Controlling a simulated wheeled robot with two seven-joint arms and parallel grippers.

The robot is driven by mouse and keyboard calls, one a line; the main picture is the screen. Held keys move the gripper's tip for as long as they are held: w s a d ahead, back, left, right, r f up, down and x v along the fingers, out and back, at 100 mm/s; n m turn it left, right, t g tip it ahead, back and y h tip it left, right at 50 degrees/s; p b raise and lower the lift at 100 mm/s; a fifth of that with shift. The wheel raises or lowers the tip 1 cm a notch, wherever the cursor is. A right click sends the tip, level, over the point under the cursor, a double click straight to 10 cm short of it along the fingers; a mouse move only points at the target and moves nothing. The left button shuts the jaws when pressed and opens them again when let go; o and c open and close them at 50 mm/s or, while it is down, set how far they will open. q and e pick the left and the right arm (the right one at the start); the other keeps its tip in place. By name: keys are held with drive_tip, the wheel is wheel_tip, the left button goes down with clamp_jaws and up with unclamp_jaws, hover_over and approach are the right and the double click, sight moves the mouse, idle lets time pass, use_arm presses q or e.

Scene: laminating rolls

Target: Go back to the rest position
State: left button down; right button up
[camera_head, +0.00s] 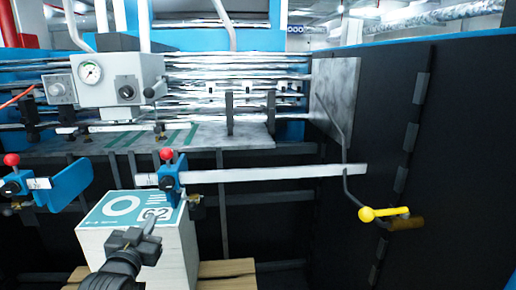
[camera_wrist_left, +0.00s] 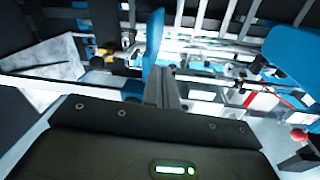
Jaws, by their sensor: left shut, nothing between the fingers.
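My left gripper (camera_head: 152,226) is dark and comes in at the bottom of the head view. Its fingers are together and empty, in front of a white box with a teal and white printed top (camera_head: 137,207) marked 62. Whether it touches the box I cannot tell. In the left wrist view the shut fingers (camera_wrist_left: 166,88) point away from the camera over a blurred, tilted scene. My right gripper does not show in either view.
A machine with a pressure gauge (camera_head: 90,72) and rollers stands behind. A white bar (camera_head: 270,174) with a blue clamp (camera_head: 170,180) crosses in front. A crank with a yellow knob (camera_head: 383,213) is by the dark panel (camera_head: 440,140) at right. Wooden slats (camera_head: 228,268) lie low.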

use_arm(q)
drive_tip(key=s+d+f+g, duration=0.1)
drive_tip(key=s+f+g, duration=0.3)
drive_tip(key=s+f, duration=0.6)
drive_tip(key=s+d+f+g, duration=0.1)
drive_tip(key=s+f+g, duration=0.4)
drive_tip(key=f, duration=0.8)
drive_tip(key=s+d+f+g, duration=0.1)
drive_tip(key=s+f+g, duration=0.3)
drive_tip(key=s, duration=0.6)
drive_tip(key=s+f+g, duration=0.2)
drive_tip(key=s+f, duration=0.4)
drive_tip(key=s, duration=0.4)
wheel_tip(320, 180, down, 24)
drive_tip(key=r+g, duration=0.1)
drive_tip(key=s+a+f, duration=0.2)
drive_tip(key=s+f, duration=0.6)
drive_tip(key=f, duration=0.1)
drive_tip(key=s+a+f+g, duration=0.1)
drive_tip(key=s+a+f, duration=0.1)
drive_tip(key=s+f, duration=0.6)
drive_tip(key=shift+s+f+m, duration=0.3)
drive_tip(key=shift+f+m, duration=0.1)
drive_tip(key=shift+f, duration=0.2)
